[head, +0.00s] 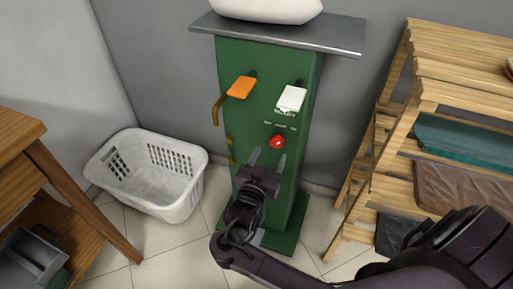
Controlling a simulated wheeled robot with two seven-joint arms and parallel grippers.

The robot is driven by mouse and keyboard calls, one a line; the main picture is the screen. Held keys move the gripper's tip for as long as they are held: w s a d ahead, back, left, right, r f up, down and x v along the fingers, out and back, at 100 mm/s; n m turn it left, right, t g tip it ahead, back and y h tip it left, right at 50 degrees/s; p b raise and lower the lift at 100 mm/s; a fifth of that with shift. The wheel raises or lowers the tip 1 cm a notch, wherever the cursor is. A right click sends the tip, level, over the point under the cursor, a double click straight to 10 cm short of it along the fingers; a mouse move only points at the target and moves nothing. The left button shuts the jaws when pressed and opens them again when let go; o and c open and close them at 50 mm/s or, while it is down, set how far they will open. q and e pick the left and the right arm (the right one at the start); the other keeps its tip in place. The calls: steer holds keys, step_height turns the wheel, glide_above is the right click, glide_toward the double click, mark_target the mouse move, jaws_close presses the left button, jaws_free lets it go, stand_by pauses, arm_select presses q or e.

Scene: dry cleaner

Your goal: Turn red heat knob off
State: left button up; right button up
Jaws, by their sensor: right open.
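The red heat knob (277,141) is on the front of a green cabinet (235,120), below small white markings. My right gripper (267,159) is in front of the cabinet, just below the knob. Its two fingers point up and are apart, with nothing between them. The fingertips appear slightly below the knob; I cannot tell whether they touch the cabinet. My left gripper is not in view.
A brown handle (216,109) sticks out at the left. A white laundry basket (150,172) stands left, a wooden shelf (455,95) right, a wooden table (22,133) far left.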

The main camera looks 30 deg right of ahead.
mark_target(276, 143)
steer(key=x, duration=0.6)
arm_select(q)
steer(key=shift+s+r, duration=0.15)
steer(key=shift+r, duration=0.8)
arm_select(e)
steer(key=shift+c, duration=0.5)
steer(key=c, duration=0.9)
